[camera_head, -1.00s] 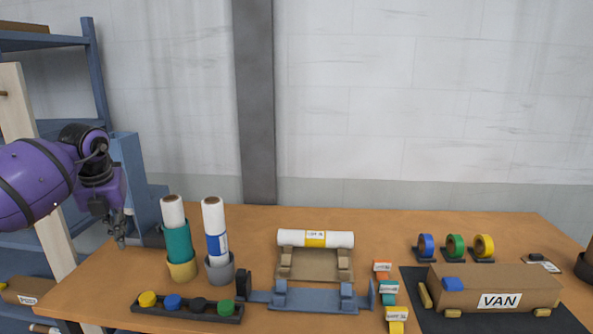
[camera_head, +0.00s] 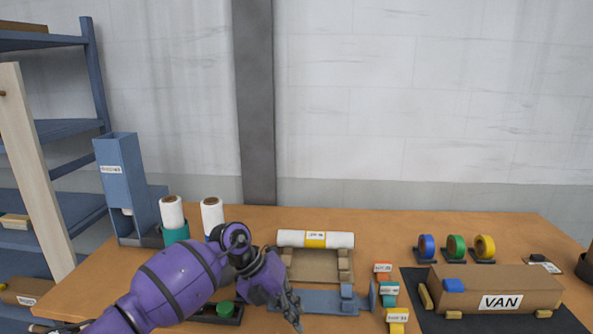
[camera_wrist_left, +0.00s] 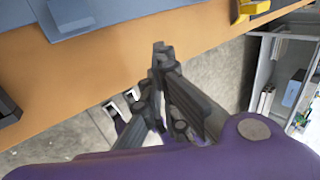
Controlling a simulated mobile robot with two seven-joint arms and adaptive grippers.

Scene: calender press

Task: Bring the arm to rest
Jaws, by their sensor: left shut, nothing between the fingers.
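My left arm, purple, reaches in from the bottom left in the head view. Its gripper (camera_head: 293,310) points down over the front part of the orange-brown table, just in front of the blue cradle (camera_head: 325,301). In the left wrist view the dark fingers (camera_wrist_left: 160,75) are together with nothing between them, near the table's front edge (camera_wrist_left: 110,80), with grey floor beyond. My right gripper does not show in either view.
A white roll (camera_head: 293,239) lies on a brown stand behind the blue cradle. A cardboard van (camera_head: 500,284) stands on a dark mat at right. Two upright rolls (camera_head: 171,212) and a blue dispenser (camera_head: 122,175) are at left. My arm partly hides the tray of coloured caps (camera_head: 230,313).

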